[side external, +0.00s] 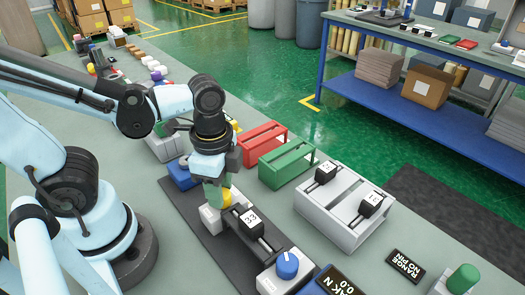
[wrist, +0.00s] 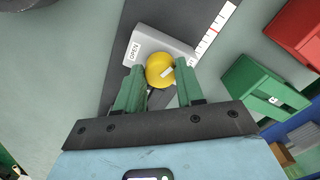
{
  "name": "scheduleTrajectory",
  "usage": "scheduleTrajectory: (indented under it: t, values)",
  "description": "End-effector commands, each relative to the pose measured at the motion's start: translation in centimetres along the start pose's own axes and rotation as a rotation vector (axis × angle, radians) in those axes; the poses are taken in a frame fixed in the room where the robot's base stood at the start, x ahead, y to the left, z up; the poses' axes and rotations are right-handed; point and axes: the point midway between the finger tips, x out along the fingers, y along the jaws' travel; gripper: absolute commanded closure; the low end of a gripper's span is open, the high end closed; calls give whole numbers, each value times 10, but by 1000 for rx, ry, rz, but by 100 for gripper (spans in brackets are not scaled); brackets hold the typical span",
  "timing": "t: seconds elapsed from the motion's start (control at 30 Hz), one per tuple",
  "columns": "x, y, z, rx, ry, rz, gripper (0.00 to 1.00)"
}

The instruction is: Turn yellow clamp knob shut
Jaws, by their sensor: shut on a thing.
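The yellow clamp knob (wrist: 159,70) sits on a light grey block (wrist: 180,45) with an "OPEN" label at its left end. A pale pointer mark on the knob slants up to the right. My gripper (wrist: 160,80) has its two green fingers on either side of the knob, shut on it. In the side external view my gripper (side external: 215,192) points down over the block, and a bit of the yellow knob (side external: 227,197) shows beside the fingers. Most of the knob is hidden there.
A black block marked 33 (side external: 250,219) sits on rails beside the knob. A blue knob (side external: 287,264) is at the rails' front end. Red (side external: 262,140) and green (side external: 286,165) frames stand behind. A grey cradle (side external: 345,208) holds two black blocks at right.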

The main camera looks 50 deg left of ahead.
Motion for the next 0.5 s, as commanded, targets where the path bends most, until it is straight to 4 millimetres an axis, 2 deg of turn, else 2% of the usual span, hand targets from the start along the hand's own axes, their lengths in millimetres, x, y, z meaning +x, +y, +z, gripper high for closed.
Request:
scheduleTrajectory:
  t: [0.2, 0.5]
  values:
    - [0, 0, 0, 111, 1, 0, 93]
    - [0, 0, 0, 175, 1, 0, 93]
